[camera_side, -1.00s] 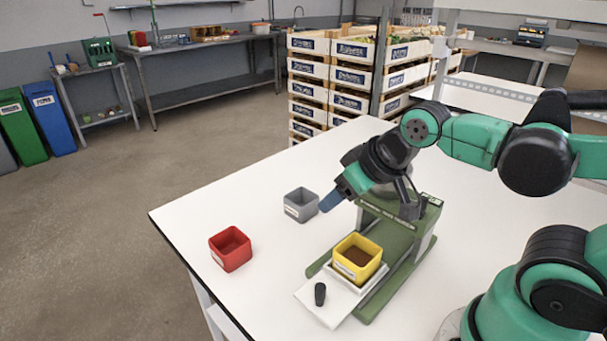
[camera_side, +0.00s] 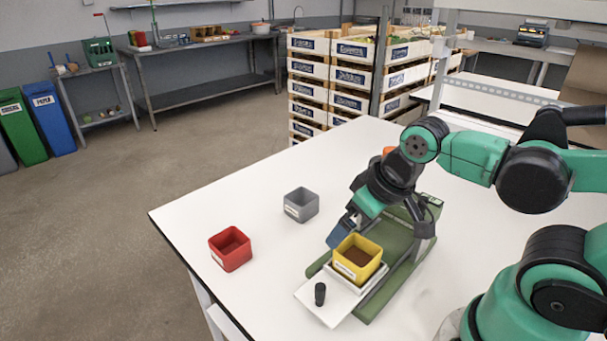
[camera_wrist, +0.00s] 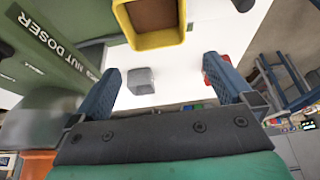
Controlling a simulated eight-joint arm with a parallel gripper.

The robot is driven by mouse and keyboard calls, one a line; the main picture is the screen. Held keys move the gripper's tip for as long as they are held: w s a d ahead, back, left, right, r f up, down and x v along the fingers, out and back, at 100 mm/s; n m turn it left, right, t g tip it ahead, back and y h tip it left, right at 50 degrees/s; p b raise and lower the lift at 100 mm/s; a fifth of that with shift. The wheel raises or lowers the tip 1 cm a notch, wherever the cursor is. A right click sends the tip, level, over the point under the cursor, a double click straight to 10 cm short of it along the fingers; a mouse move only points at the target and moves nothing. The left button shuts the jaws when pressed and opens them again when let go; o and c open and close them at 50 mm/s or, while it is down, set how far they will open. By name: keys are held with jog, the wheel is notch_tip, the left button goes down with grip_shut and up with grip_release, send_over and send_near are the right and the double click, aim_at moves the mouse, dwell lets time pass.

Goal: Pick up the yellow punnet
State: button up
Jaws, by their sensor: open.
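The yellow punnet (camera_side: 357,258) sits upright on the white plate of the green nut doser and has brown contents. In the wrist view the yellow punnet (camera_wrist: 152,40) shows at the top, cut off by the frame edge, beyond the fingertips. My gripper (camera_side: 340,234) is just above and behind the punnet, tilted down toward it. In the wrist view my gripper (camera_wrist: 162,72) is open and empty, its two blue fingers wide apart. The far finger is partly hidden in the side view.
The green nut doser (camera_side: 400,262) stands under and behind my gripper. A black knob (camera_side: 320,293) stands on its white plate. A grey punnet (camera_side: 300,205) and a red punnet (camera_side: 230,248) stand to the left on the white table (camera_side: 265,300). Table between them is clear.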

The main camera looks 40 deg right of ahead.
aim_at(344, 243)
jog(key=shift+s+f, duration=0.25)
jog(key=shift+f, duration=0.05)
jog(key=shift+x, duration=2.65)
jog(key=shift+f, duration=0.1)
jog(key=c, duration=1.3)
jog(key=shift+o, duration=0.2)
jog(key=shift+r, duration=0.2)
